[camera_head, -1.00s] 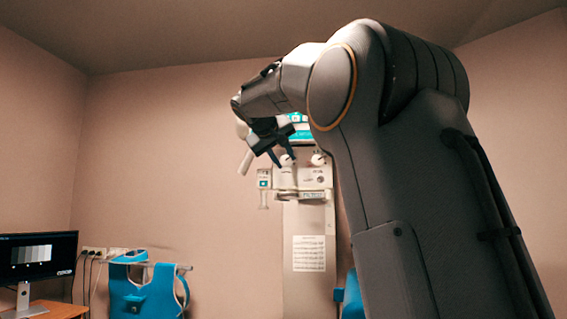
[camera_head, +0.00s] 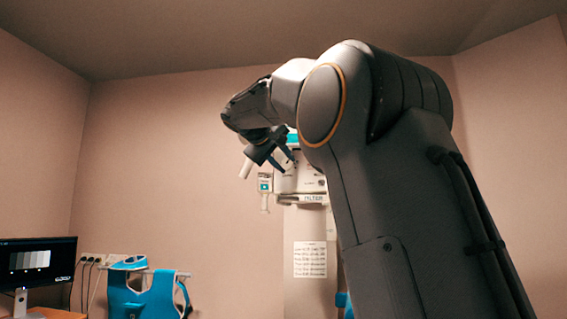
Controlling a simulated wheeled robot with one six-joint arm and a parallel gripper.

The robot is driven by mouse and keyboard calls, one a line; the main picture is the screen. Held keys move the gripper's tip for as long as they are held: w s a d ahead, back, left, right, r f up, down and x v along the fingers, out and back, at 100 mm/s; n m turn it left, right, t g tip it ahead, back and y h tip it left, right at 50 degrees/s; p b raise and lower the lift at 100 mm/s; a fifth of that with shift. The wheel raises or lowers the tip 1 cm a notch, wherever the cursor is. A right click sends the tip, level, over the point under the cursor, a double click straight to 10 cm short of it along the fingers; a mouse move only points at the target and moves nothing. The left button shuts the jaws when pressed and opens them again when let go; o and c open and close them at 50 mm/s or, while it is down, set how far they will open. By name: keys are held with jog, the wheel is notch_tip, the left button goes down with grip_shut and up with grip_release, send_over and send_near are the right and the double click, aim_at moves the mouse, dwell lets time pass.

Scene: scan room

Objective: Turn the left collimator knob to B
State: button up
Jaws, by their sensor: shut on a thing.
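The white collimator housing (camera_head: 312,185) shows at the middle, partly behind my arm. My gripper (camera_head: 289,163) has its dark blue fingers at the upper left of the housing front. It is shut on the left collimator knob, which is mostly hidden by the fingers. The knob's pointer and the letter marks around it are too small and covered to read. The right knob is hidden behind my arm.
A blue apron (camera_head: 143,290) hangs on a rail, and a monitor (camera_head: 36,262) stands at far left.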

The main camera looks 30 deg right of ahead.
jog(key=o, duration=1)
jog(key=shift+o, duration=0.2)
jog(key=b+v, duration=0.2)
jog(key=v, duration=0.5)
jog(key=shift+s+a+b, duration=0.25)
jog(key=shift+a+b, duration=0.05)
jog(key=shift+a, duration=0.05)
jog(key=shift+r, duration=0.1)
